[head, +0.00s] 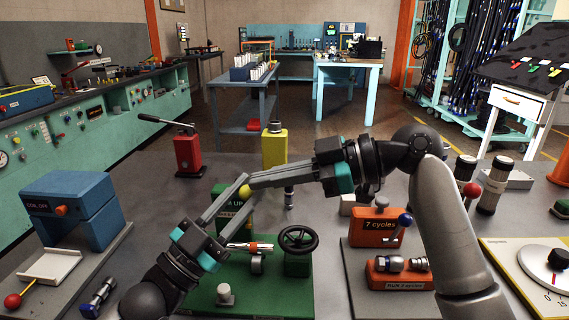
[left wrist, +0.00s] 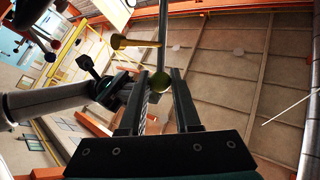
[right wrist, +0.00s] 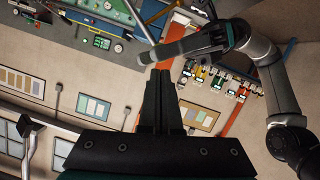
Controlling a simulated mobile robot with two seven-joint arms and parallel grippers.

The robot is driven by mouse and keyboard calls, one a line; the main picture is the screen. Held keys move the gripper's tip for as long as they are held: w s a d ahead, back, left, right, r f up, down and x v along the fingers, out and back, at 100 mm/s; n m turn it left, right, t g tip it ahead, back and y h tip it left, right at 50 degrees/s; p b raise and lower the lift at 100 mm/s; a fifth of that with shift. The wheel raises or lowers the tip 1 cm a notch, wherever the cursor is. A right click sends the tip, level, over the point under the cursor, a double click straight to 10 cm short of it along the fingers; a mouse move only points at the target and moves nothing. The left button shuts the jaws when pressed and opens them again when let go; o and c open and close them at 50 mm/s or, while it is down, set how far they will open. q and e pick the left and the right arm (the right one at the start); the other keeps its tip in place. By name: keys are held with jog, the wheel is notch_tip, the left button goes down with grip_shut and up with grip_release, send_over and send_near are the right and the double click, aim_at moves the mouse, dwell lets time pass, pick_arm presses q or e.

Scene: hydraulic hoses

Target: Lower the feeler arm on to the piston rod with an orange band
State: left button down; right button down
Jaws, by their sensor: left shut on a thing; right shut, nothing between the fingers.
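The piston rod with an orange band (head: 252,246) lies level on the green test stand (head: 270,284), beside a black handwheel (head: 298,239). A green block with a partly hidden sign ending in "M UP" (head: 236,198) stands behind it. A thin bar (left wrist: 163,40), apparently the feeler arm, runs from the knob there. My right gripper (head: 253,184) is shut and empty, its tips close to the knob.
An orange counter reading "7 cycles" (head: 376,227) and a second orange box (head: 398,275) stand to the right. A blue box (head: 72,217) is at left. Bare bench shows at back left.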

pick_arm(q)
jog(key=shift+d+f, duration=0.15)
jog(key=shift+f, duration=0.15)
pick_arm(e)
jog(key=shift+w+a+f, duration=0.1)
jog(key=shift+a+f, duration=0.05)
jog(key=shift+f, duration=0.15)
jog(key=shift+f, duration=0.5)
pick_arm(q)
jog(key=shift+s+d+r, duration=0.1)
pick_arm(e)
jog(key=shift+s+a+f+n, duration=0.15)
jog(key=shift+s+f+n, duration=0.15)
jog(key=shift+f, duration=0.05)
pick_arm(q)
jog(key=c, duration=1.1)
grip_release()
jog(key=shift+o, duration=0.9)
jog(key=shift+d, duration=0.15)
jog(key=shift+o, duration=0.8)
jog(key=shift+w, duration=0.2)
jog(key=shift+o, duration=0.7)
jog(key=shift+r, duration=0.1)
pick_arm(e)
jog(key=shift+w, duration=0.25)
pick_arm(q)
jog(key=shift+a, duration=0.2)
pick_arm(e)
jog(key=shift+r, duration=0.1)
